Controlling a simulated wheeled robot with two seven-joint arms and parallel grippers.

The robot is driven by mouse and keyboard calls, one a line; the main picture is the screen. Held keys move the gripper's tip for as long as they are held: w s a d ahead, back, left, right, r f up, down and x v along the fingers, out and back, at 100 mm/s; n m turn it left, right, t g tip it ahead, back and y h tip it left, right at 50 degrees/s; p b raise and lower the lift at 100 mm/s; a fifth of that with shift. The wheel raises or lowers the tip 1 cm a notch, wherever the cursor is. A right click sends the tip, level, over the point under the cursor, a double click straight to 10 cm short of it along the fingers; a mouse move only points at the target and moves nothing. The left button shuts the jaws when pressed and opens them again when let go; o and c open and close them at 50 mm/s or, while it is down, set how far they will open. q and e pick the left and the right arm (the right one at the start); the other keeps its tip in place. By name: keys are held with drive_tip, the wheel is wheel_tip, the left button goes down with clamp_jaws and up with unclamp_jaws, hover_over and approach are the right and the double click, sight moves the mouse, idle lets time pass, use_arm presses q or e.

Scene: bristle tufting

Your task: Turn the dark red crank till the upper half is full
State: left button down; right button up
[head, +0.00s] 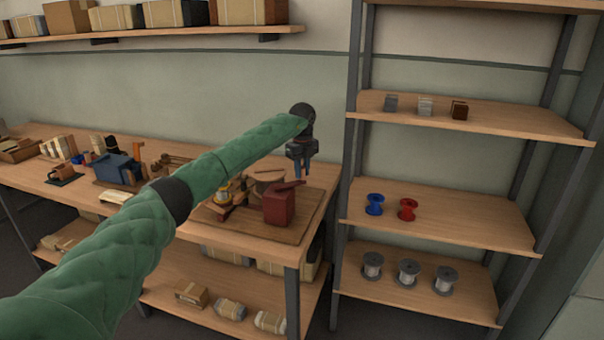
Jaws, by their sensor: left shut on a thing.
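A dark red housing (278,207) stands on a wooden board at the right end of the workbench. Its dark red crank (287,188) lies across its top, with the outer end pointing right. My left gripper (302,171) points down at that outer end and is shut on the crank's handle, which its fingers mostly hide. A round wooden piece (268,177) sits just behind the housing; how full its upper half is cannot be made out. My right gripper is not in view.
A wood and brass device (232,192) stands left of the housing, partly behind my left arm. A blue machine (119,169) is farther left on the bench. The shelf rack (455,219) at right holds a blue spool (374,204), a red spool (407,209) and several other items.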

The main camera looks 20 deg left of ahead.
use_arm(q)
drive_tip(key=shift+w+a, duration=0.2)
drive_tip(key=shift+a, duration=0.05)
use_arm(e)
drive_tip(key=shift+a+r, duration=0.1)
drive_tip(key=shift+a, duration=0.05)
use_arm(q)
drive_tip(key=c, duration=1.2)
unclamp_jaws()
drive_tip(key=shift+c, duration=0.2)
wheel_tip(320, 180, up, 7)
drive_tip(key=shift+b, duration=0.8)
drive_tip(key=shift+r, duration=0.4)
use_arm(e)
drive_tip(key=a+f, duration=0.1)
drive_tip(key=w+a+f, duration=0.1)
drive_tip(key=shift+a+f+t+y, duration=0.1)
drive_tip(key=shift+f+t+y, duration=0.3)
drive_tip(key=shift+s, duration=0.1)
